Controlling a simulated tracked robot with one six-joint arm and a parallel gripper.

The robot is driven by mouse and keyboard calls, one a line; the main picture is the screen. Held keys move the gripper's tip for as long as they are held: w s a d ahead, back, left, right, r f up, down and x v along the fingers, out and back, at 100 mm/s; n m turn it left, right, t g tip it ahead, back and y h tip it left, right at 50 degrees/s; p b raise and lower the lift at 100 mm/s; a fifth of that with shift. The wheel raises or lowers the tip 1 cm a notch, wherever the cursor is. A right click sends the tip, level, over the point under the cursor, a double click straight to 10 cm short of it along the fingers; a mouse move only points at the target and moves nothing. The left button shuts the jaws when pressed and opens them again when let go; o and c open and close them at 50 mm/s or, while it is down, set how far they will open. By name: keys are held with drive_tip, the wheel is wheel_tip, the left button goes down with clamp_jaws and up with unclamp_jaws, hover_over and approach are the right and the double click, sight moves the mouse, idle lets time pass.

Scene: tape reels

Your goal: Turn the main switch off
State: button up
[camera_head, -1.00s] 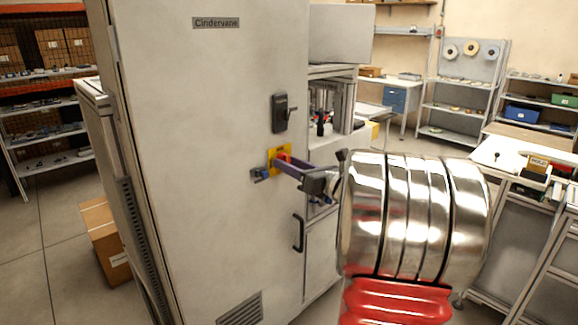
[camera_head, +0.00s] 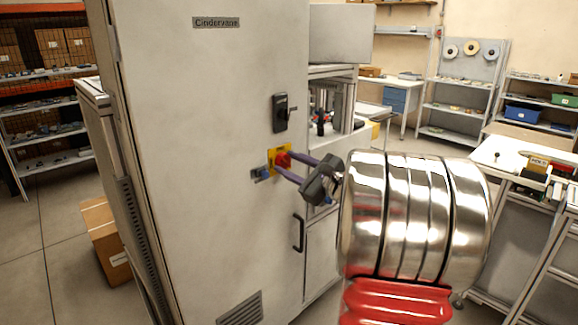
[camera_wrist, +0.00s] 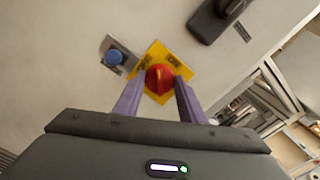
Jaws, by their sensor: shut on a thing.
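The main switch is a red rotary knob (camera_head: 283,159) on a yellow plate (camera_head: 272,155) on the cabinet front. In the wrist view, the red knob (camera_wrist: 159,78) sits between my purple fingers, its raised ridge nearly upright in the picture. The yellow plate (camera_wrist: 154,54) looks tilted there, with dark lettering near its upper right edge; I cannot read all of it. My gripper (camera_head: 283,165) is shut on the knob, one finger on each side (camera_wrist: 157,92). The fingers hide part of the plate.
A blue button (camera_wrist: 114,58) on a small grey plate is beside the switch. A black handle (camera_head: 285,113) is above it and a black pull (camera_head: 299,233) below, on the pale cabinet (camera_head: 200,130). Shelves and benches stand well back at the right.

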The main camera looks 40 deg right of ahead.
drive_tip(key=n, duration=0.4)
drive_tip(key=shift+a+f+n, duration=0.1)
drive_tip(key=shift+n, duration=0.3)
drive_tip(key=n, duration=0.4)
drive_tip(key=shift+f+n, duration=0.1)
drive_tip(key=shift+n, duration=0.3)
drive_tip(key=shift+a, duration=0.1)
drive_tip(key=o, duration=1)
drive_tip(key=shift+o, duration=0.2)
drive_tip(key=shift+s, duration=0.5)
drive_tip(key=s, duration=1.2)
drive_tip(key=shift+s+d, duration=0.3)
drive_tip(key=shift+s, duration=0.1)
